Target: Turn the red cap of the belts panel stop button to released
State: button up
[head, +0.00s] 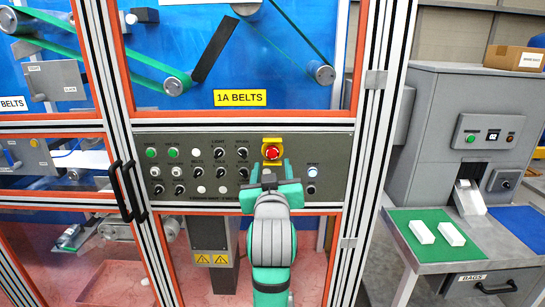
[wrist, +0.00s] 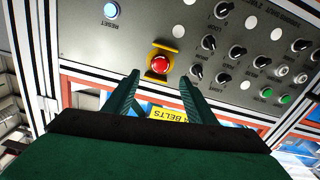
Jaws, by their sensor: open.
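The red cap (head: 271,153) of the stop button sits in a yellow surround (head: 272,143) on the grey belts panel (head: 332,157). In the wrist view the red cap (wrist: 159,64) shows beyond the fingertips, with the yellow surround (wrist: 172,46) around it. My gripper (head: 270,168) is in front of the panel, just below the cap. Its two green fingers are apart, and the gripper (wrist: 160,80) holds nothing. The cap appears to lie between the lines of the fingers, not gripped. I cannot tell its turned position.
A lit round reset button (head: 312,172) is right of the cap. Several black knobs, such as one near the cap (head: 242,153), and green buttons (head: 151,153) are to the left. Black door handles (head: 127,190) stand out at the lower left. A grey bagging machine (head: 450,130) is at the right.

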aim_at(272, 153)
jog(key=w, duration=0.8)
jog(key=shift+w, duration=0.1)
jog(key=shift+c, duration=0.6)
